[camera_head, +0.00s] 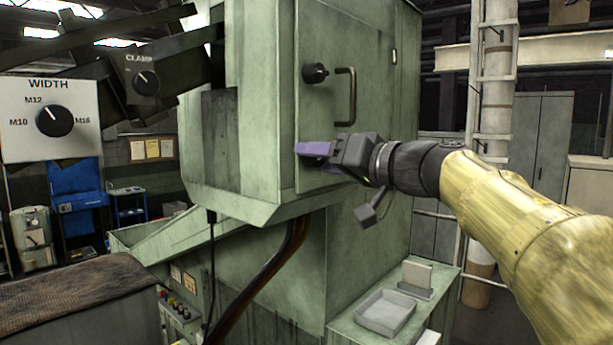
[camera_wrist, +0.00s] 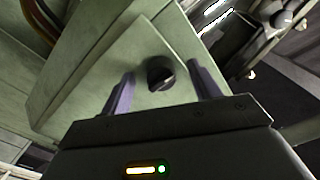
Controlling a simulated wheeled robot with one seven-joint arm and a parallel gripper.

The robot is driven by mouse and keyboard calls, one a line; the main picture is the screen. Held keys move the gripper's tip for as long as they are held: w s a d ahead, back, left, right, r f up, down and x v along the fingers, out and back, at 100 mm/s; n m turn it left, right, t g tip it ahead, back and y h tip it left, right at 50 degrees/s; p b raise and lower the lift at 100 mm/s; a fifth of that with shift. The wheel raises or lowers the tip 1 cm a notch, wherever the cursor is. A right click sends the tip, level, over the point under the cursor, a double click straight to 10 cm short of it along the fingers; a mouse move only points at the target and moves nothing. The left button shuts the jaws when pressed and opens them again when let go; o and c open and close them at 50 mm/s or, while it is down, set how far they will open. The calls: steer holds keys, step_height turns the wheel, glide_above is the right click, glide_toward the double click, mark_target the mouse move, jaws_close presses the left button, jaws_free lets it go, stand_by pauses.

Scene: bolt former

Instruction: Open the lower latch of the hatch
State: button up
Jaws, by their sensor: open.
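The hatch (camera_head: 327,35) is a green door on the green machine, with a dark bar handle (camera_head: 350,97) and a black upper latch knob (camera_head: 315,73). It looks closed. The lower latch (camera_wrist: 160,73) is a round black knob near the hatch's lower corner in the wrist view. My gripper (camera_head: 306,150) is at the hatch's lower left in the head view and covers the lower latch there. In the wrist view its purple fingers are apart, one on each side of the knob. Gaps show between the knob and both fingers, and I cannot tell the exact depth.
A ledge with a grey tray (camera_head: 385,313) lies below the hatch. A WIDTH dial panel (camera_head: 50,118) and a CLAMP dial (camera_head: 146,83) are at the left. A pale pillar (camera_head: 496,90) stands behind my arm. Dark cables hang under the machine housing.

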steer(key=shift+d+n, duration=0.1)
steer(key=shift+n, duration=2.6)
steer(key=shift+s, duration=0.1)
jaws_close()
steer(key=shift+r, duration=0.1)
